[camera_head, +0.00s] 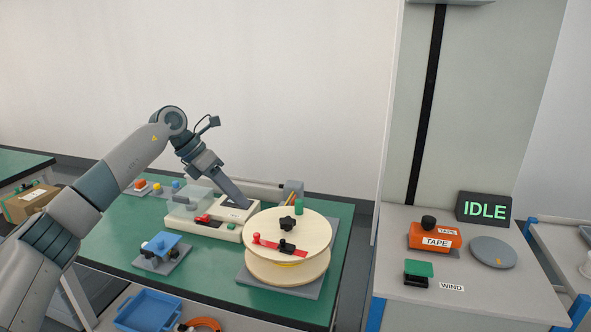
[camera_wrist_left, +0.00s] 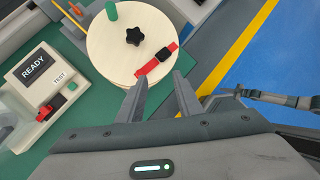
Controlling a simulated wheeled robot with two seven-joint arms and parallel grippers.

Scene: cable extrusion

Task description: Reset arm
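My left gripper (camera_head: 240,198) reaches in from the left over the green bench, above the tester and just left of the wooden spool. In the left wrist view its two fingers (camera_wrist_left: 161,80) stand apart with nothing between them. The pale wooden spool (camera_head: 315,232), with a black star knob (camera_head: 288,223) and a red lever (camera_head: 266,242) on top, lies beyond the fingertips in the left wrist view (camera_wrist_left: 110,58). The cream tester (camera_head: 228,233) has a display that reads READY in the left wrist view (camera_wrist_left: 35,67). My right gripper is not in view.
A blue-topped fixture (camera_head: 160,247) stands at the bench's front left. A blue bin (camera_head: 148,312) sits below the bench. The grey right-hand station holds an orange tape unit (camera_head: 434,236), a green-topped block (camera_head: 418,269), a grey disc (camera_head: 493,252) and an IDLE sign (camera_head: 484,208).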

